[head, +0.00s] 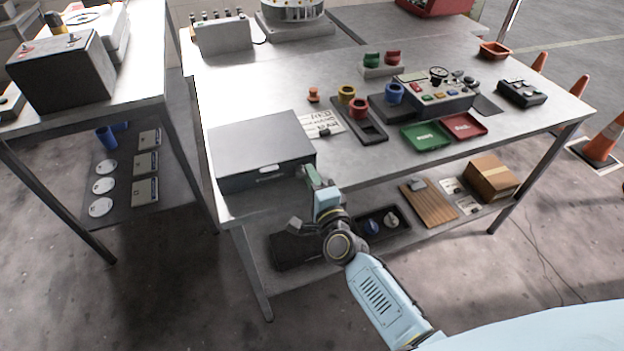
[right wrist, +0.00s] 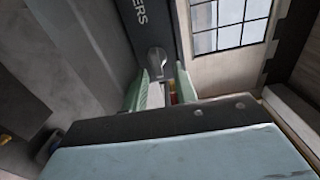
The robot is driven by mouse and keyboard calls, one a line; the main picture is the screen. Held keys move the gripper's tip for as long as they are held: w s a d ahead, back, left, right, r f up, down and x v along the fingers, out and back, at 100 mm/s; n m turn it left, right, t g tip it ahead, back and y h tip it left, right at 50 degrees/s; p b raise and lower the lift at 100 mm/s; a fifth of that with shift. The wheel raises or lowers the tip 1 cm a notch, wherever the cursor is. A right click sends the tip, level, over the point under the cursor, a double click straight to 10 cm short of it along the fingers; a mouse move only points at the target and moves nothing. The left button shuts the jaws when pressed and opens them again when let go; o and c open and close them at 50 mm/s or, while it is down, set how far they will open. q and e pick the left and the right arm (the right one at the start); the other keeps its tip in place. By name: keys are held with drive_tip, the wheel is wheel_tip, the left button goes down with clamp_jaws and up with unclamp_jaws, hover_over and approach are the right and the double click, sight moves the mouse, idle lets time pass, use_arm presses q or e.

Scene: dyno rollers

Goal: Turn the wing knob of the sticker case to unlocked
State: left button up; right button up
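The sticker case (head: 262,150) is a dark grey box on the left part of the metal table, near its front edge. In the right wrist view its dark face (right wrist: 150,20) carries the letters "ERS". The grey wing knob (right wrist: 157,62) sits on that face below the letters. My right gripper (head: 310,178) is at the right end of the case's front. In the right wrist view its pale green fingers (right wrist: 160,82) stand apart, one on each side of the knob, with a gap showing at the right. In the head view the gripper hides the knob. My left gripper is not in view.
A paper sheet (head: 321,125) and a dark tray with cups (head: 372,131) lie right of the case. A green tray (head: 426,136), a red tray (head: 464,126) and a control box (head: 436,97) stand farther right. A lower shelf holds a cardboard box (head: 492,178).

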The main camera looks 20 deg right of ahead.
idle(0.3)
drive_tip(key=n, duration=0.1)
drive_tip(key=n+p, duration=0.1)
drive_tip(key=n, duration=0.2)
drive_tip(key=shift+r+n+p, duration=0.25)
drive_tip(key=shift+n+p, duration=0.05)
drive_tip(key=shift+p, duration=0.05)
drive_tip(key=n, duration=0.4)
drive_tip(key=shift+a+r+p, duration=0.2)
drive_tip(key=shift+p, duration=0.15)
drive_tip(key=n, duration=0.5)
drive_tip(key=shift+a+r, duration=0.1)
drive_tip(key=shift+a, duration=0.1)
drive_tip(key=n, duration=0.4)
drive_tip(key=shift+a, duration=0.25)
drive_tip(key=s+p, duration=0.1)
drive_tip(key=s, duration=1.2)
drive_tip(key=s+f+n+g, duration=0.1)
drive_tip(key=s+f+g, duration=0.2)
drive_tip(key=f, duration=0.6)
drive_tip(key=s+d+f+n+g+y+p, duration=0.1)
drive_tip(key=s+f+g, duration=0.2)
drive_tip(key=s+f, duration=0.3)
drive_tip(key=s+f+g, duration=0.3)
drive_tip(key=s+f, duration=0.2)
drive_tip(key=f, duration=0.6)
drive_tip(key=shift+s+d+f+n+y, duration=0.15)
drive_tip(key=shift+f+n+y, duration=0.15)
drive_tip(key=shift+n, duration=0.1)
